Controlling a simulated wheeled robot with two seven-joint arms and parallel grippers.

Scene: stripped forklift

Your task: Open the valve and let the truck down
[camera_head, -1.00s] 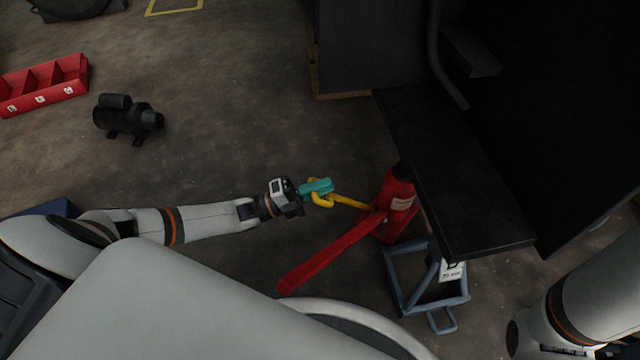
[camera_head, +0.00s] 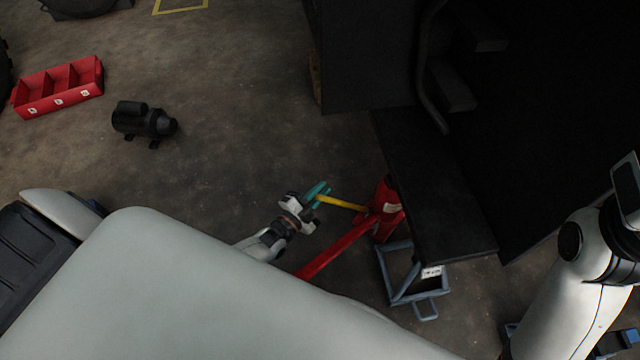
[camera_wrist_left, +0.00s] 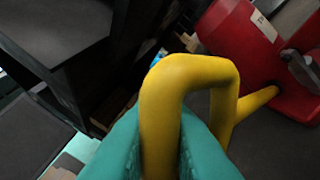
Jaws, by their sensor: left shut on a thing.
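The red jack (camera_head: 388,195) stands upright at the edge of the dark truck (camera_head: 435,190), with its long red lever (camera_head: 335,248) slanting down to the left. A yellow valve handle (camera_head: 343,202) sticks out from the jack to the left. My left gripper (camera_head: 319,194), with teal fingers, is shut on the handle's outer end. In the left wrist view, the bent yellow bar (camera_wrist_left: 188,75) runs between the teal fingers of the left gripper (camera_wrist_left: 160,140), and its far end meets the red jack (camera_wrist_left: 235,40). My right arm shows at the right edge; its gripper is not visible.
A blue-grey stand (camera_head: 385,272) is beside the jack, near the truck's edge. A black motor (camera_head: 145,121) and a red divided bin (camera_head: 60,88) lie at the left on the floor. The floor between them and the jack is clear.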

